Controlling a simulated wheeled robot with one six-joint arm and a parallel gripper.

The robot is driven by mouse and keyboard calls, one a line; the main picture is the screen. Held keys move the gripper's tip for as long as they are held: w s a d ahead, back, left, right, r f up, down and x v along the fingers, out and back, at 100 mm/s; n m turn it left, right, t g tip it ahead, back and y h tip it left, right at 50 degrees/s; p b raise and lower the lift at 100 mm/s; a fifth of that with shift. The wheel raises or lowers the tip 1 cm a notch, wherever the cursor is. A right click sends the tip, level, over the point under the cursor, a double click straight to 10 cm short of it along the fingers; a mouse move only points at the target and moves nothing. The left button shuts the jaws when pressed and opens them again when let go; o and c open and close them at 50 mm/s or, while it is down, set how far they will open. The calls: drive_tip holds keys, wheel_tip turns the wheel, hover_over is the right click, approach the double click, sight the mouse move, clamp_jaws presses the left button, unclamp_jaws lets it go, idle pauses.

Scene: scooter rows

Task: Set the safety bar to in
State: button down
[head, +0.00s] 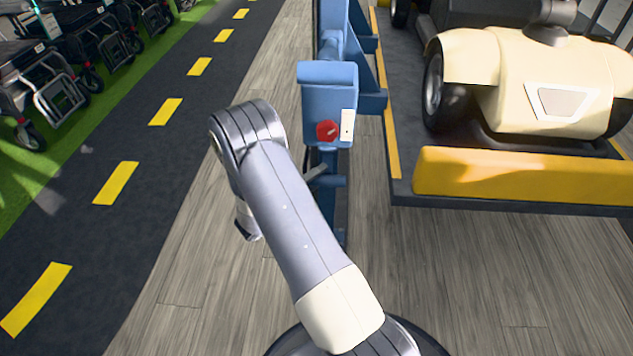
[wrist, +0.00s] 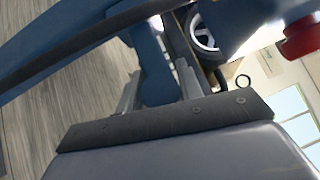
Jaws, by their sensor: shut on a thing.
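In the wrist view, my gripper (wrist: 158,88) has its two grey fingers on either side of a blue bar-like part (wrist: 152,66) and is shut on it. This part belongs to the blue lift frame. I cannot tell for certain that it is the safety bar. In the head view, the blue post (head: 329,88) carries a box with a red knob (head: 327,131) and a white plate (head: 348,125). A short blue stub (head: 331,181) sticks out below the box. My arm hides most of my gripper in this view.
Right of the post, a dark platform with a yellow end bar (head: 520,176) holds a cream vehicle (head: 545,80). A dark lane with yellow dashes (head: 116,183) runs at left, with parked scooters (head: 45,85) beyond it. The wooden floor (head: 500,270) in front is clear.

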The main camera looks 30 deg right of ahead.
drive_tip(key=shift+w+d+r+p, duration=0.2)
drive_tip(key=shift+w+d, duration=0.4)
drive_tip(key=shift+w, duration=0.4)
drive_tip(key=shift+w+d+r+p, duration=0.1)
drive_tip(key=shift+w+d+r, duration=0.15)
drive_tip(key=shift+w+d, duration=0.55)
drive_tip(key=shift+w+a, duration=0.15)
drive_tip(key=shift+a, duration=0.05)
drive_tip(key=c, duration=1.1)
unclamp_jaws()
drive_tip(key=shift+f, duration=0.15)
drive_tip(key=p+v, duration=0.2)
drive_tip(key=v, duration=0.8)
drive_tip(key=shift+a, duration=0.35)
